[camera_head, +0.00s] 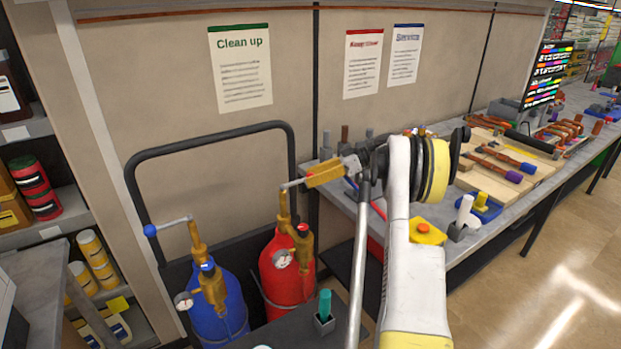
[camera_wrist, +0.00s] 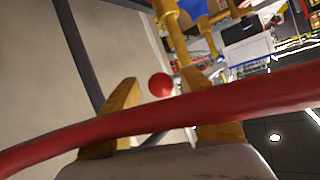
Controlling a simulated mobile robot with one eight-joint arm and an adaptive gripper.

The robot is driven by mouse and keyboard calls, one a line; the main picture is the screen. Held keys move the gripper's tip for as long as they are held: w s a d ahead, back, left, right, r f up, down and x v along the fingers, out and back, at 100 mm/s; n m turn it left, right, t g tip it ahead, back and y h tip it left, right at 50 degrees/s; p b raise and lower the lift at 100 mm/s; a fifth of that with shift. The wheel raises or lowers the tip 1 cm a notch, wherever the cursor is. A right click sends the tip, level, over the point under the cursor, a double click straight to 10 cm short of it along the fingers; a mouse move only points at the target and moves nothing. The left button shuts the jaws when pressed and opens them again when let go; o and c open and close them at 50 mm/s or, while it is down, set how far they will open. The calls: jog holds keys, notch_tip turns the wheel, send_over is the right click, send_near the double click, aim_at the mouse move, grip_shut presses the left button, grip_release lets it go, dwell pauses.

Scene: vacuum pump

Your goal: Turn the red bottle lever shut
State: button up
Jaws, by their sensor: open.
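The red bottle (camera_head: 288,268) stands behind the low dark bench, with a brass valve and a gauge on top. Its lever (camera_head: 292,185) is a grey bar that runs from the valve top to the right, toward my gripper. My gripper (camera_head: 312,178) has yellow fingers and is at the lever's outer end. In the wrist view, the lever's red ball (camera_wrist: 160,84) shows between the two spread fingertips of my gripper (camera_wrist: 164,84). It appears clear of both fingers; its depth is hard to judge. In the head view the fingers mostly hide the ball.
A blue bottle (camera_head: 216,305) with a blue-ball lever (camera_head: 151,230) stands at left. A black cart handle (camera_head: 208,141) arches behind both bottles. A red hose (camera_wrist: 200,108) crosses the wrist view in front of the fingers. A workbench (camera_head: 335,187) with tools runs along the right.

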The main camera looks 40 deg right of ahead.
jog(key=v, duration=1.2)
